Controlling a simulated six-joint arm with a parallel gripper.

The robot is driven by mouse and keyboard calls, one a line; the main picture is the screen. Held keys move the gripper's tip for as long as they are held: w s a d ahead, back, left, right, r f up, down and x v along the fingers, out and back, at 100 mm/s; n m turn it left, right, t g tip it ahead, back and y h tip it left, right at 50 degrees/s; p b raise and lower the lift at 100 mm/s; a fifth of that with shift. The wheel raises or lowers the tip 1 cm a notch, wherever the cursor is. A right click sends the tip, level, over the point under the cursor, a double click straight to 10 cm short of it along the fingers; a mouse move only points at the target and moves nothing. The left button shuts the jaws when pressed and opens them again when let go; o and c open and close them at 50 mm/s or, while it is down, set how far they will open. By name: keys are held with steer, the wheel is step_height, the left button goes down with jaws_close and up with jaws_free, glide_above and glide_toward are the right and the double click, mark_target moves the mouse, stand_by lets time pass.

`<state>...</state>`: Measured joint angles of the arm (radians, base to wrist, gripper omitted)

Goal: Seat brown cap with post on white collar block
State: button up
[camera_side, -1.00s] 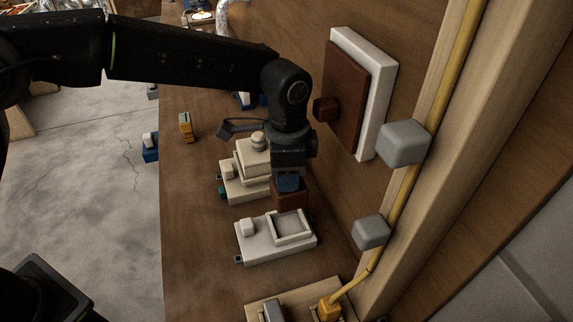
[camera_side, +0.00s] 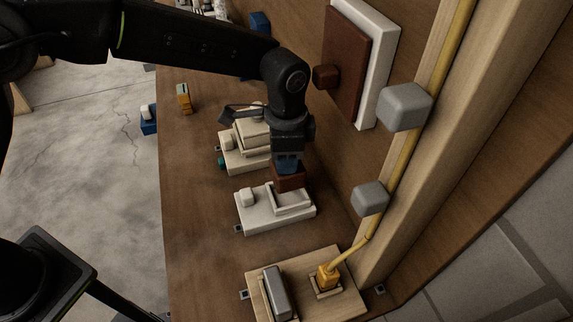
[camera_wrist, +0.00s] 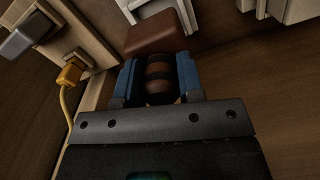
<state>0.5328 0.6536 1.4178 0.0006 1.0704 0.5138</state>
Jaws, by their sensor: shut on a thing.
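The brown cap (camera_side: 290,179) is in my gripper (camera_side: 287,163), which points down and is shut on the cap's post. In the wrist view the post (camera_wrist: 160,80) is rounded and striped, between the two blue fingers of my gripper (camera_wrist: 159,82), with the cap's brown block (camera_wrist: 156,33) beyond the fingertips. The white collar block (camera_side: 262,217) lies on the brown surface, with a square raised collar at its right part. The cap is at the collar's back edge and overlaps it in the side view. I cannot tell whether they touch. In the wrist view the collar block (camera_wrist: 183,14) is partly hidden behind the cap.
A cream stacked block (camera_side: 240,158) stands just behind. A wooden plate (camera_side: 310,268) with a grey bar and yellow plug (camera_side: 326,276) is in front. A brown and white panel (camera_side: 345,65) and a yellow pipe (camera_side: 400,150) are at right.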

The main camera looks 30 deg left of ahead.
steer(key=shift+f, duration=0.15)
steer(key=shift+f, duration=1.55)
steer(key=shift+f, duration=1.35)
stand_by(1.2)
steer(key=o, duration=1.2)
steer(key=shift+r, duration=3.8)
